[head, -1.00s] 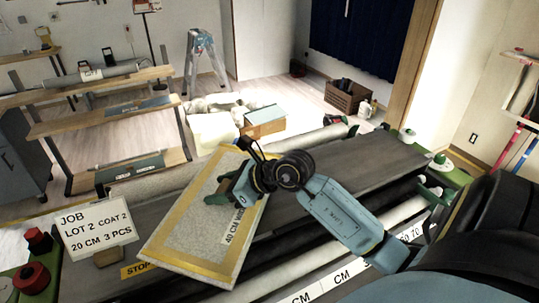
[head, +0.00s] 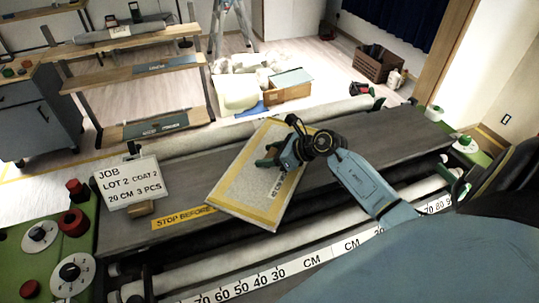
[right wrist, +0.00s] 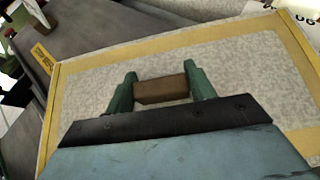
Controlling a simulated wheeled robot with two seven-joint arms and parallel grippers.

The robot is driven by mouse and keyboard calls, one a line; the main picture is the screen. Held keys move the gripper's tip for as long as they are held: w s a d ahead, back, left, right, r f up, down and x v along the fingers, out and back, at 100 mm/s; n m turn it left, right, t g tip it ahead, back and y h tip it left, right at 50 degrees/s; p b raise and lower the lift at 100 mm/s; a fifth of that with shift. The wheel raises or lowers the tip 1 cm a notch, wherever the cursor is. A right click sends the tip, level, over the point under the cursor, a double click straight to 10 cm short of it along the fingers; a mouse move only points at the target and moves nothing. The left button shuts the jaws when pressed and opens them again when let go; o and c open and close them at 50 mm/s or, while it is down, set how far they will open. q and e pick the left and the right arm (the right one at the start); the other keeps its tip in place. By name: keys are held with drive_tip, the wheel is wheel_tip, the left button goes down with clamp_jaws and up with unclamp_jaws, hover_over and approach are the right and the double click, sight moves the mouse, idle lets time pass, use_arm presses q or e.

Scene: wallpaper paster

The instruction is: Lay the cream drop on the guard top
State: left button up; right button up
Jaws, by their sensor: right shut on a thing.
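The cream drop (head: 240,187) is a flat speckled panel with a yellow border and a printed label. It lies slantwise across the long dark grey guard top (head: 385,140) in the head view, its near corner over the front edge. I cannot tell whether it touches the surface. My right gripper (head: 275,160) is above the panel. In the right wrist view, the gripper's green fingers (right wrist: 161,90) are shut on a brown block (right wrist: 163,93) on the panel's face. My left gripper is not in view.
A job sign (head: 133,183) stands on the grey top's left end, near a yellow stop strip (head: 184,217). Red knobs (head: 73,222) and dials are at the left. A ruler strip (head: 290,270) runs in front. The grey top's right part is clear.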

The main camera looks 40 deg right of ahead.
drive_tip(key=shift+f, duration=0.15)
drive_tip(key=shift+f, duration=0.2)
drive_tip(key=o, duration=1.1)
drive_tip(key=shift+r, duration=0.15)
drive_tip(key=v, duration=1.2)
